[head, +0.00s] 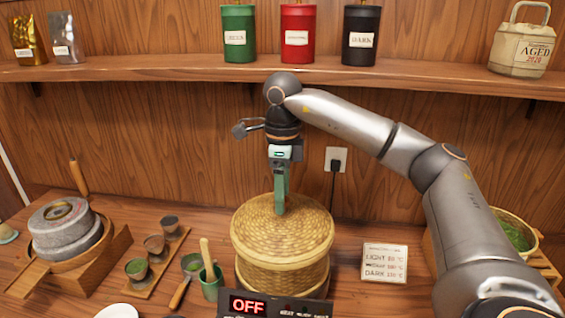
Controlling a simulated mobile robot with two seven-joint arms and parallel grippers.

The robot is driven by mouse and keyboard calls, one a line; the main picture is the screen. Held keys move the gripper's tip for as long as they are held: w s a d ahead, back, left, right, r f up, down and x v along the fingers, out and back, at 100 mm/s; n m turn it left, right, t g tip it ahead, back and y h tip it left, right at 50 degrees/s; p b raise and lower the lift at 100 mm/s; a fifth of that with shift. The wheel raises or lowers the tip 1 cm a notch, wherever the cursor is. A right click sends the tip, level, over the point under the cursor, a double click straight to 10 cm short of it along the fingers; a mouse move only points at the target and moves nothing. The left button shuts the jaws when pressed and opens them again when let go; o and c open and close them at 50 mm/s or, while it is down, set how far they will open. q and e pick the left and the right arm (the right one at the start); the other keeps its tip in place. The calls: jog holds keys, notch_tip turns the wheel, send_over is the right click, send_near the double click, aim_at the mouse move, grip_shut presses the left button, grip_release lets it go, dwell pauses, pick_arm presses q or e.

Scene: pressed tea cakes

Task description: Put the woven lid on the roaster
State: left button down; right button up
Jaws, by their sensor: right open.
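The round woven lid (258,228) sits on top of the woven roaster (285,279), covering its opening. It looks about level, and its rim overhangs the body slightly. My right gripper (281,207) points straight down over the middle of the lid. Its green fingers reach to the lid's top and are open; they show nearly edge-on, so the gap and any lid handle between them are hidden. I cannot tell if the fingertips touch the lid. My left gripper is out of view.
A dark panel reading OFF (249,306) stands in front of the roaster. A green cup (211,287) with a wooden tool and several small bowls lie left, beside a stone mill (65,232). A shelf (160,72) runs behind.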

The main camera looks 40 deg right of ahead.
notch_tip(320, 180, up, 11)
jog(key=p, duration=0.2)
jog(key=shift+r, duration=0.2)
dwell(0.6)
